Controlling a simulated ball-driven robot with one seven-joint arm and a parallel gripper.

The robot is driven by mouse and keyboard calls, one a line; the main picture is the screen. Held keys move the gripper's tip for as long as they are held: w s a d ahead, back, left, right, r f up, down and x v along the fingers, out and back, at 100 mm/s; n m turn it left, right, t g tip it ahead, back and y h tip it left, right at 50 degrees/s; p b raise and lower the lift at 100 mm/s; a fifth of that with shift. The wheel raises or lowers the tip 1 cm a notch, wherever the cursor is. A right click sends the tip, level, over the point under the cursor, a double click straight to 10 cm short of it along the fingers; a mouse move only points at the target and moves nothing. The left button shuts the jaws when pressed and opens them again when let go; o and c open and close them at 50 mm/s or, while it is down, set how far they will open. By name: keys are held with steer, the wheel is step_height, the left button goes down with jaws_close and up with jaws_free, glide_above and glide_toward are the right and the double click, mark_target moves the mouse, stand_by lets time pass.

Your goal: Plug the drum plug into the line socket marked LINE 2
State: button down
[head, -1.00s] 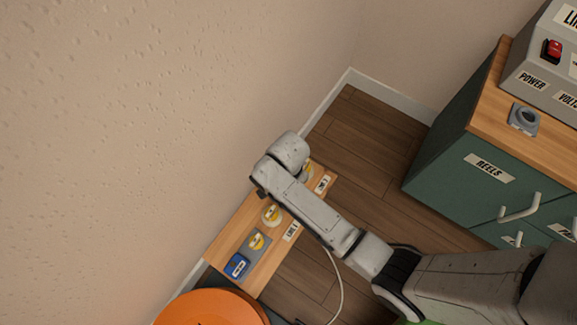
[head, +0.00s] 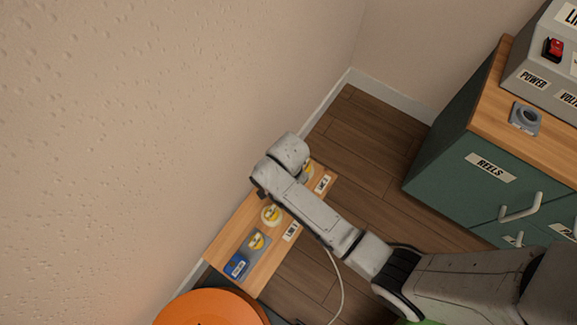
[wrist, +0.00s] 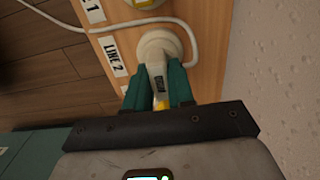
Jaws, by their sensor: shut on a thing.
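In the wrist view my gripper (wrist: 159,78) has its teal fingers shut on the pale drum plug (wrist: 157,68), which bears a small dark label. The plug lies up against a round cream socket (wrist: 160,42) beside the LINE 2 label (wrist: 112,57) on the wooden board. I cannot tell whether it is seated in the socket. In the head view my arm hides the gripper and plug. The orange drum (head: 210,308) shows at the bottom edge.
The wooden board (head: 222,243) also carries another cream socket (head: 271,215), a grey-plated one (head: 257,241) and a blue box (head: 236,266). A white cable (wrist: 64,22) crosses the board. The wall stands close beside it. A green cabinet (head: 440,165) is at right.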

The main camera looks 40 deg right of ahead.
steer(key=shift+f, duration=0.45)
steer(key=c, duration=0.9)
jaws_free()
steer(key=c, duration=0.3)
steer(key=shift+r, duration=0.15)
step_height(320, 180, up, 7)
steer(key=p, duration=0.8)
steer(key=shift+r, duration=0.2)
steer(key=shift+f, duration=0.1)
